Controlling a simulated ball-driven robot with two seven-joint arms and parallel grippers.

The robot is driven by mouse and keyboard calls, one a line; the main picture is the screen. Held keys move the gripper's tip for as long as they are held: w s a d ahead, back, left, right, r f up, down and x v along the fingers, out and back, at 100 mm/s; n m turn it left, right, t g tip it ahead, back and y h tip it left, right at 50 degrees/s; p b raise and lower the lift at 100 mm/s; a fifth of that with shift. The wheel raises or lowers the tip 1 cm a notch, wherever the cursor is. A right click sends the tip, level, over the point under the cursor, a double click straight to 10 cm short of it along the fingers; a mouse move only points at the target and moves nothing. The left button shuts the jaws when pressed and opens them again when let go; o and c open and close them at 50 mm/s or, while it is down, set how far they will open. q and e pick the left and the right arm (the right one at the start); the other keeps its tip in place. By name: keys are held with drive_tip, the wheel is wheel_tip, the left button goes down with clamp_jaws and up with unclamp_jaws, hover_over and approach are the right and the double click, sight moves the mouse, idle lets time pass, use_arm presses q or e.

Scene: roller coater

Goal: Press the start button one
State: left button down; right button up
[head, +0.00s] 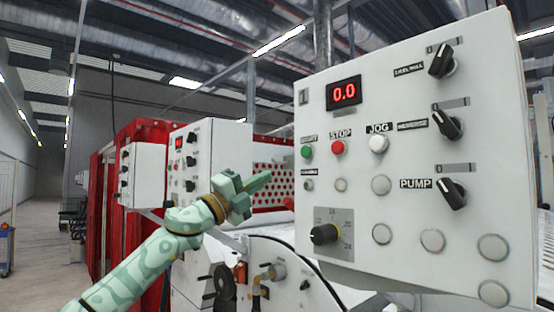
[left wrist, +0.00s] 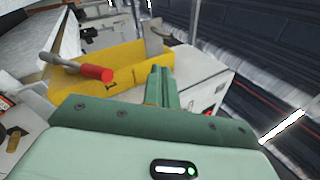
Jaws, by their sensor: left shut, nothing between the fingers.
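The large white control panel (head: 420,200) on the right of the head view carries a "1" plate at its upper left. Its green button (head: 306,151) sits under a small dark label, too blurred to read surely, left of the red STOP button (head: 338,147) and the white JOG button (head: 378,143). My left gripper (head: 262,181) is shut and empty, pointing right. It appears left of and lower than the green button, apart from it in the picture. Its closed fingers also show in the left wrist view (left wrist: 161,86), where I cannot make out the green button. My right gripper is not in view.
A red display (head: 344,93) reads 0.0 above the buttons. Black rotary switches (head: 442,61) and a dial (head: 325,234) stick out of the panel. A second white panel (head: 216,150) stands behind my left arm. The left wrist view shows a yellow part (left wrist: 125,83) with a red-tipped handle (left wrist: 95,73).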

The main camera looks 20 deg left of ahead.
use_arm(q)
drive_tip(key=s+d+r+m+g+h, duration=0.3)
drive_tip(key=s+r+m+g, duration=0.2)
drive_tip(key=s+r+m, duration=0.5)
drive_tip(key=s+a+m+g+y+p, duration=0.1)
drive_tip(key=s+m+y+p, duration=0.1)
drive_tip(key=s+y, duration=0.8)
drive_tip(key=shift+s+a+f+y, duration=0.15)
drive_tip(key=shift+a+f+y, duration=0.05)
drive_tip(key=shift+f+y, duration=0.2)
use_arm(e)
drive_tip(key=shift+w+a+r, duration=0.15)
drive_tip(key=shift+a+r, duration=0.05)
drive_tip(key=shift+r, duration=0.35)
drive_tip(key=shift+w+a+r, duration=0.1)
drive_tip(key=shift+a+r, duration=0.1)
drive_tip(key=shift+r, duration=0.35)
use_arm(q)
drive_tip(key=shift+d, duration=0.1)
drive_tip(key=p, duration=0.5)
approach(304, 153)
drive_tip(key=x, duration=0.6)
drive_tip(key=shift+w+d+f, duration=0.1)
drive_tip(key=shift+w, duration=0.15)
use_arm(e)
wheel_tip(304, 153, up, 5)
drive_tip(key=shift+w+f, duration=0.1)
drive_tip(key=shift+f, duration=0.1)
